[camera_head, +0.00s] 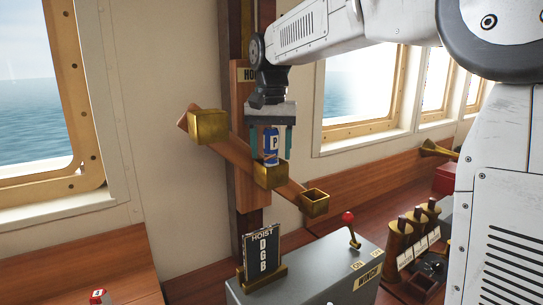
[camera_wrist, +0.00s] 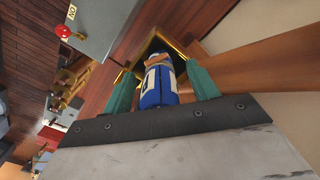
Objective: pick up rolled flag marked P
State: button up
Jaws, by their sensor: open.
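The rolled flag marked P (camera_head: 271,145) is a blue roll with a white label, upright at the middle brass cup (camera_head: 268,177) on the slanted wooden rack. My gripper (camera_head: 275,152) points down over it, with its teal fingers on either side of the roll. In the wrist view the flag (camera_wrist: 156,86) lies between the two fingertips (camera_wrist: 163,85), with visible gaps, and the jaws are open. The dark cup opening with its brass rim (camera_wrist: 181,46) is beyond it. The flag's lower end is partly hidden, so how deep it sits is unclear.
Other brass cups stand at the rack's upper left (camera_head: 208,127) and lower right (camera_head: 314,203); the lower right one looks empty.

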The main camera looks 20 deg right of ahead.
jog(key=c, duration=1.1)
jog(key=shift+r, duration=0.15)
